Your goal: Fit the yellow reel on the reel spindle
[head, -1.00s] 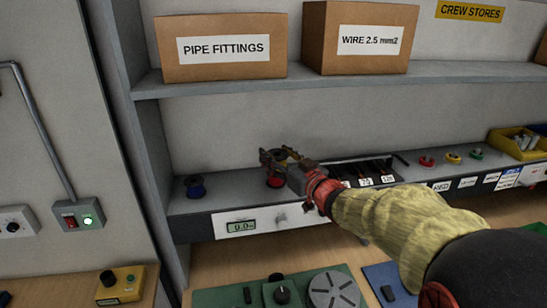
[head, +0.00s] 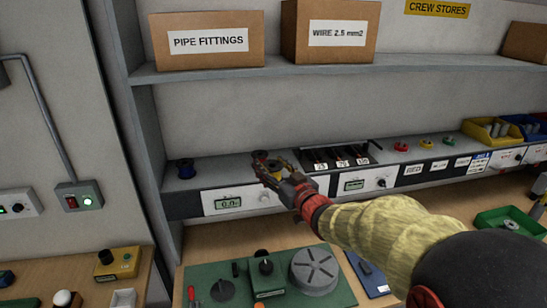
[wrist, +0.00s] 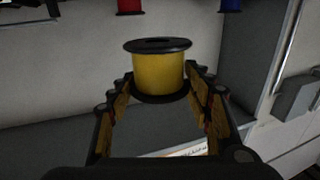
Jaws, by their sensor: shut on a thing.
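The yellow reel (wrist: 158,70) has black flanges and sits between the two fingers of my gripper (wrist: 160,100) in the wrist view. My gripper is shut on it, and its top flange faces up in that view. I cannot make out the reel spindle with certainty in either view.
A grey slotted disc (head: 313,269) and black knobs sit on a green mat (head: 215,258). Cardboard boxes (head: 208,40) stand on the upper shelf.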

